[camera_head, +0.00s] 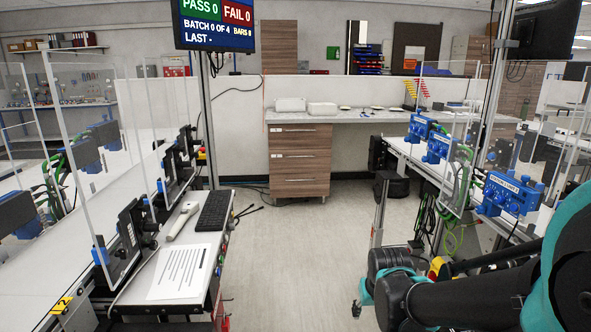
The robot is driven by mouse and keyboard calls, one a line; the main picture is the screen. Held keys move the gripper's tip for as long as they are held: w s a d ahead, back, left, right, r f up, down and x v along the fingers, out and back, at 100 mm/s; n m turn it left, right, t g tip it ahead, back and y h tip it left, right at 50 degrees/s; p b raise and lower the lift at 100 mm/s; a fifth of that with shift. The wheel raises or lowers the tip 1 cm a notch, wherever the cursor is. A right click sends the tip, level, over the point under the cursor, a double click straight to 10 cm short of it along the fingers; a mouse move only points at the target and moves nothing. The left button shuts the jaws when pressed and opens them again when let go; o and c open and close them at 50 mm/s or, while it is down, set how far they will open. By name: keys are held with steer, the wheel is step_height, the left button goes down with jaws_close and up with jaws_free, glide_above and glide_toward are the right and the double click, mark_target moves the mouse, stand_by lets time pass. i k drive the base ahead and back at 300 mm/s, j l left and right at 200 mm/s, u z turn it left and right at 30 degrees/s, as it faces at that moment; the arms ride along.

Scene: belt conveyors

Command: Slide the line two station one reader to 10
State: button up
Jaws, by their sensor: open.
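Several dark upright units with blue parts stand along the left conveyor's inner edge. The nearest unit (128,238) is at lower left, a second (172,178) stands behind it and a third (187,142) is farther back. I cannot tell which is the line two station one reader, and no scale or setting is legible. A yellow tag (62,305) that seems to read 2 is on the near end of the left conveyor (28,285). My black and teal arm fills the lower right. My gripper cannot be made out.
Clear panels (90,130) rise over the left conveyor. A side shelf holds a keyboard (214,210), white scanner (183,220) and paper (185,270). Blue boxes (508,193) line the right conveyor. A drawer cabinet (300,165) stands behind the open aisle floor (285,265). A screen (215,24) hangs above.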

mark_target(510, 198)
steer(key=z, duration=1.25)
